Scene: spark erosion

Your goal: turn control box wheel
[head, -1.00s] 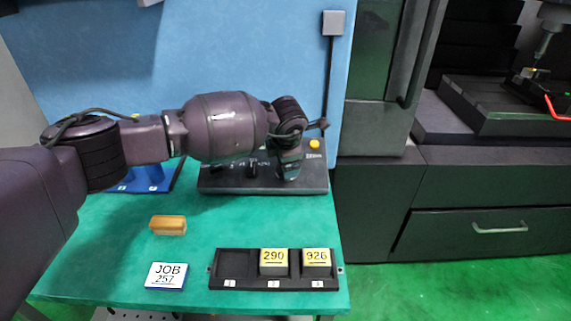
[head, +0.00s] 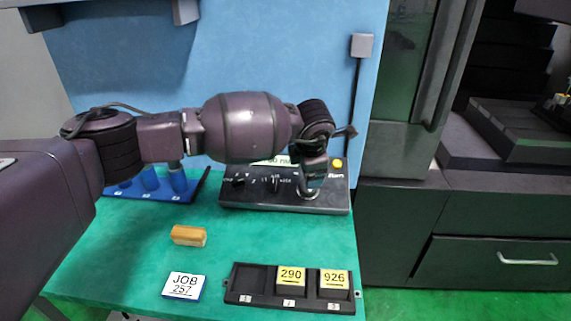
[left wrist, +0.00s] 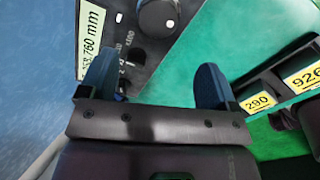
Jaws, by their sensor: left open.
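The black control box (head: 235,199) stands at the back of the green table, with a row of small switches, a yellow button and a display. Its wheel (head: 309,190) is partly hidden below my left gripper in the head view. My right gripper is out of view.
A black tray (head: 257,300) with blocks marked 290 and 926 sits at the front right. A JOB 257 card (head: 184,286) and a tan block (head: 188,236) lie left of it. A blue holder (head: 170,194) stands at back left, before the blue wall.

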